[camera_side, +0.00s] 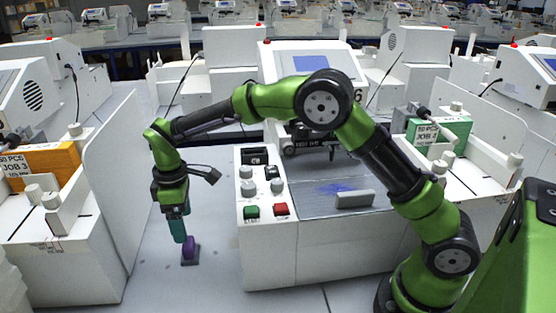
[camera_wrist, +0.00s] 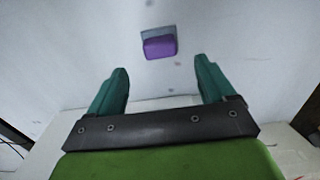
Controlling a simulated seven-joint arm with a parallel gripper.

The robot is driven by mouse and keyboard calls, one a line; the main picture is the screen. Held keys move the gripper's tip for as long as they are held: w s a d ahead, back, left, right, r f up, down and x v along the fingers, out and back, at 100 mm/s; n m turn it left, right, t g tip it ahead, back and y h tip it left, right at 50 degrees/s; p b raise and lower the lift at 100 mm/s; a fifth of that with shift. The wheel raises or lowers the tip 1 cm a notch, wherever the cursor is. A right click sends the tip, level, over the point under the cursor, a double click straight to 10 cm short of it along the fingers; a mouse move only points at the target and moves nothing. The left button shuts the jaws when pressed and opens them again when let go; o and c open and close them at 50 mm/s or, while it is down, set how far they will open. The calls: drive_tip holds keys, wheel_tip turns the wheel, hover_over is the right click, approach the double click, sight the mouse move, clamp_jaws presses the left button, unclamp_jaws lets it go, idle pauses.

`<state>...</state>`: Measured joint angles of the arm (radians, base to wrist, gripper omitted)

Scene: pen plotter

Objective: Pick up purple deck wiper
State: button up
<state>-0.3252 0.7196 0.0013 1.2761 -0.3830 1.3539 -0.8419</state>
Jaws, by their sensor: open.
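The purple deck wiper (camera_side: 188,250) stands on the pale table to the left of the plotter, with a flat grey base (camera_side: 191,261) under its purple top. My gripper (camera_side: 180,238) points down just above it in the side view, its teal fingers close to the purple top. In the wrist view the wiper (camera_wrist: 159,46) lies beyond the fingertips, near the middle of the gap. My gripper (camera_wrist: 162,75) is open there, with nothing between the fingers. Whether a finger touches the wiper cannot be told.
The white pen plotter (camera_side: 268,270) with knobs, green and red buttons stands right of the wiper. A grey block (camera_side: 355,199) lies on its blue-marked bed (camera_side: 318,203). A white machine with an orange box (camera_side: 50,163) is at left. Bare table lies around the wiper.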

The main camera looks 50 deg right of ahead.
sight(188, 244)
wheel_tip(188, 244, down, 8)
drive_tip(key=shift+f, duration=0.15)
drive_tip(key=c, duration=1.1)
drive_tip(key=shift+o, duration=0.2)
drive_tip(key=shift+r, duration=5.05)
